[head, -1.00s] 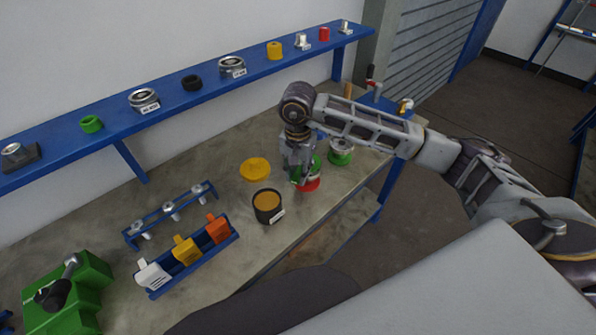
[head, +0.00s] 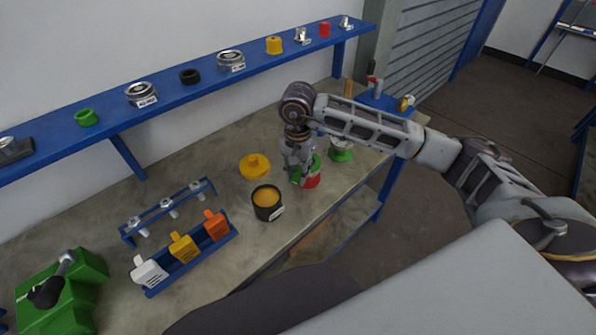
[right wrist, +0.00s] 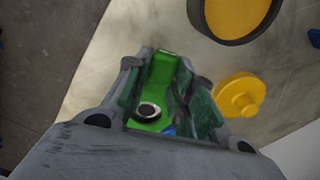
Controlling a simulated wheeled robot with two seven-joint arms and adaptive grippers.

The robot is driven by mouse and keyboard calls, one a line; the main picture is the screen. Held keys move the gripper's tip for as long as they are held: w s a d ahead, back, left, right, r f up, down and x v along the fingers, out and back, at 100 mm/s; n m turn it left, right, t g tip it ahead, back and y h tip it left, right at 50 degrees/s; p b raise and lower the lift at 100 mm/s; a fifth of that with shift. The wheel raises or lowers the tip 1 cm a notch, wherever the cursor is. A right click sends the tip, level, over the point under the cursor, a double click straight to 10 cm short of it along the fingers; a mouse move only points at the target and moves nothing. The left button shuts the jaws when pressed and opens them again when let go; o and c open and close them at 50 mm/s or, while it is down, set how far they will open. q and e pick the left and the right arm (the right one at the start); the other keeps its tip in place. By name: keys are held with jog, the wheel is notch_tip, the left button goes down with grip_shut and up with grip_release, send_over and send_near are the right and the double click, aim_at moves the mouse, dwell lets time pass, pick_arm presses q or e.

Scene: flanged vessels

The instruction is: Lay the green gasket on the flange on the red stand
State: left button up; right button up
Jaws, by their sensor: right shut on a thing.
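My right gripper (head: 302,182) points down over the table and is shut on the green gasket (head: 316,164). The gasket is mostly hidden by the fingers in the head view. I cannot tell whether the gasket touches the flange. My left gripper is not in view.
A green stand with a metal flange (head: 341,149) is just right of my gripper. A black pot (head: 267,204) and a yellow knobbed lid (head: 255,166) are to the left. A blue holder (head: 192,262) with tags stands farther left. A blue shelf (head: 165,96) runs behind.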

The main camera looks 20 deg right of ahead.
jog(key=shift+f, duration=0.2)
jog(key=o, duration=1)
jog(key=shift+c, duration=0.2)
jog(key=shift+r, duration=0.15)
notch_tip(320, 180, up, 12)
jog(key=shift+f, duration=0.2)
dwell(0.4)
